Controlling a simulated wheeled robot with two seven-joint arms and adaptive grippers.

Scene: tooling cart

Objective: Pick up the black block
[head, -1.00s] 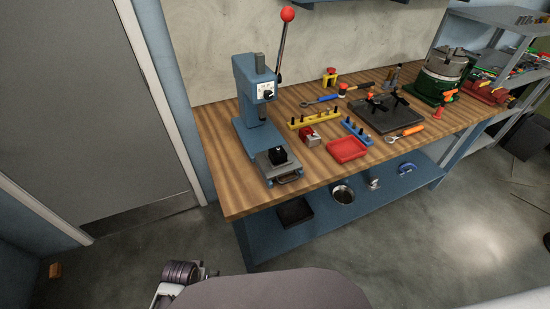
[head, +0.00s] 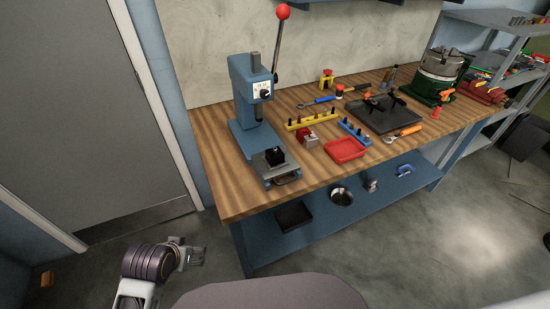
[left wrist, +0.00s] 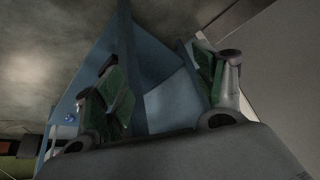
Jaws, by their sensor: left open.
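The black block (head: 274,156) sits on the grey base plate of the blue arbor press (head: 250,100), near the front left corner of the wooden bench top. My left gripper (head: 196,256) is open and empty. It is low, in front of the bench's left end, below the bench top and apart from the block. In the left wrist view, the open fingers (left wrist: 160,80) frame blue bench framework, and the block does not show. My right gripper is not in view.
The wooden bench top (head: 232,205) carries a red tray (head: 345,149), a yellow peg rack (head: 311,121), a blue peg rack (head: 354,131) and a black fixture plate (head: 383,115). The lower blue shelf (head: 322,217) holds a black bin (head: 293,216) and a bowl (head: 341,197).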

